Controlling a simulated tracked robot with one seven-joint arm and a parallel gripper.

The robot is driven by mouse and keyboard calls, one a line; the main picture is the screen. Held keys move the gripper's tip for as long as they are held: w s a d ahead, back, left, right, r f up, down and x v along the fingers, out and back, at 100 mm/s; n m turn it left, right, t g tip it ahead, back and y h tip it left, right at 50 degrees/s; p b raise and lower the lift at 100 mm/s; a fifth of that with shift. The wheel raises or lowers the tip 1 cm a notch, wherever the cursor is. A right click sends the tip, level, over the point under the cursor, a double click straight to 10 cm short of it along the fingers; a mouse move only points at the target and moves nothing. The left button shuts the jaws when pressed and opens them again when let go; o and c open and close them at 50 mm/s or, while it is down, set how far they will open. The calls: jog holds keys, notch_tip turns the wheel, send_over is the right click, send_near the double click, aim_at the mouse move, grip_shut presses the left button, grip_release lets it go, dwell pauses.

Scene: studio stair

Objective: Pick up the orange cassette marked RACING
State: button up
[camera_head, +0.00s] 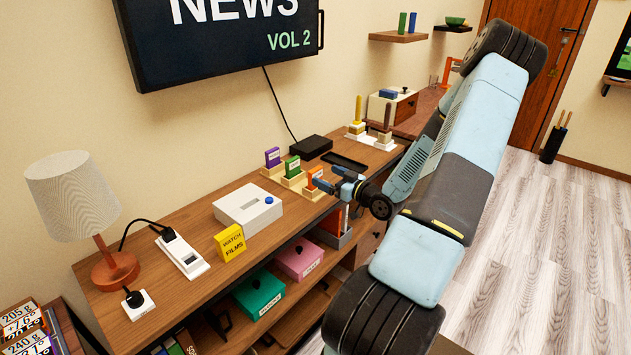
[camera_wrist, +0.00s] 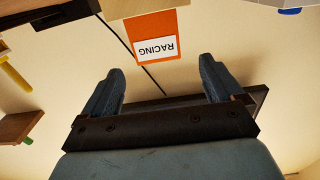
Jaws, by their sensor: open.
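The orange cassette marked RACING (camera_wrist: 155,30) shows in the wrist view with its white label upside down. It stands in a pale wooden holder; in the head view, the cassette (camera_head: 315,173) is at the right end of a row of three, partly covered by my gripper. My gripper (camera_head: 328,178) is open and empty, with its fingers just right of the cassette. In the wrist view, my gripper's fingertips (camera_wrist: 161,68) lie on either side of the cassette's width, just short of its near edge, and I see no contact.
A green cassette (camera_head: 292,166) and a purple cassette (camera_head: 272,156) stand in holders to the left. A white box with a blue button (camera_head: 248,208) and a yellow WATCH FILMS block (camera_head: 230,243) share the wooden cabinet (camera_head: 190,300). A black tray (camera_head: 344,160) lies behind.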

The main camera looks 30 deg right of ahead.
aim_at(318, 171)
jog(key=shift+x, duration=3.25)
jog(key=shift+d, duration=0.1)
jog(key=c, duration=1.1)
